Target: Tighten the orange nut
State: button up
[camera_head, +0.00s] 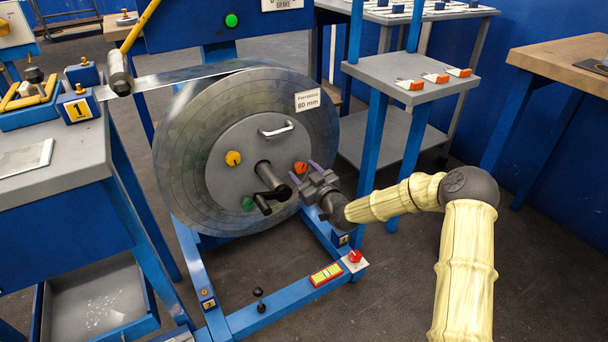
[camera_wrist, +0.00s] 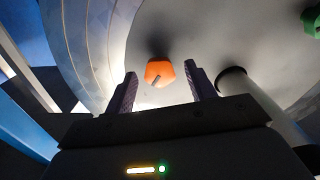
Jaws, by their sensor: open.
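The orange nut (camera_head: 300,167) sits on the grey hub plate of the large metal reel, right of the central shaft. In the wrist view the orange nut (camera_wrist: 159,72) shows ahead, between and beyond my two fingertips, with a small dark slot or pin on its face. My gripper (camera_head: 304,174) is open and close in front of the nut, with its purple fingers on either side of it in the picture. The wrist view shows my gripper (camera_wrist: 161,82) with nothing between the fingers. I cannot tell whether the fingers touch the nut; a gap appears in the wrist view.
A yellow nut (camera_head: 233,158) and a green nut (camera_head: 248,203) sit on the same hub plate (camera_head: 224,185). A black crank (camera_head: 270,190) and shaft stick out left of my gripper. A handle (camera_head: 277,129) is above. A blue frame (camera_head: 285,300) runs below.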

jog(key=c, duration=0.9)
jog(key=shift+a, duration=0.15)
jog(key=shift+c, duration=0.3)
